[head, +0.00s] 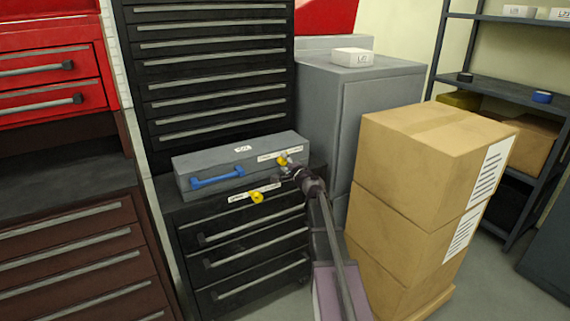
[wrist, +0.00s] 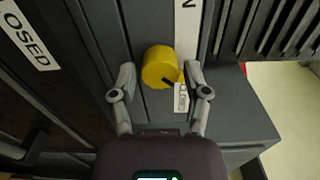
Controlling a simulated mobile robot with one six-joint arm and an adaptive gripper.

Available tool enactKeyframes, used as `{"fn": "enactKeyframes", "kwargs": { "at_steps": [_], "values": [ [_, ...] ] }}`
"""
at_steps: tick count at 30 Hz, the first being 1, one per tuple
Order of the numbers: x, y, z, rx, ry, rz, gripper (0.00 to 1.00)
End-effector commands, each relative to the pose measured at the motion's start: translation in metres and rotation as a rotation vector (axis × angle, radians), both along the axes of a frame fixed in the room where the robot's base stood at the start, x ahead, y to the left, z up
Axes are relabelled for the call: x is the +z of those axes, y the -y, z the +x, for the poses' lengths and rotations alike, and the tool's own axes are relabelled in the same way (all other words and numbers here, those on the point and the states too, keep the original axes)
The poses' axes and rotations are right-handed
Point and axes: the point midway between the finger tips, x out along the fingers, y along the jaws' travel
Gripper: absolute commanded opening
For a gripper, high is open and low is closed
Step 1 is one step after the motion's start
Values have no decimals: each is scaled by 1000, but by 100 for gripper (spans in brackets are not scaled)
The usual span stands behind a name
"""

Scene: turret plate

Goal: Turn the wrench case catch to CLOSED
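The wrench case is a long grey box (head: 215,165) with a blue handle on its front, lying on a black drawer cabinet. Its yellow catch (head: 283,158) is near the right end of its front, partly hidden by my gripper (head: 290,172). In the wrist view the yellow knob (wrist: 158,66) lies between the fingertips of my gripper (wrist: 160,72). The fingers are open, one on each side, with a gap at the left; I cannot tell if the right finger touches.
A second yellow knob (head: 257,197) with white labels is on the black drawer cabinet (head: 250,235) below the case. Stacked cardboard boxes (head: 415,190) stand right of my arm. A tall black drawer unit (head: 215,70) rises behind. Red drawers (head: 50,75) are at left.

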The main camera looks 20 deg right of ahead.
Motion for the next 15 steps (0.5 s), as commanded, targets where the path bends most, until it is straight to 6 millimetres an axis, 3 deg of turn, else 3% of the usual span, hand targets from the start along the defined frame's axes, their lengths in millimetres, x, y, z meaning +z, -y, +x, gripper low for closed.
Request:
{"fn": "enactKeyframes", "kwargs": {
  "at_steps": [15],
  "values": [
    [0, 0, -3, 0, 0, -2, 82]
  ]
}}
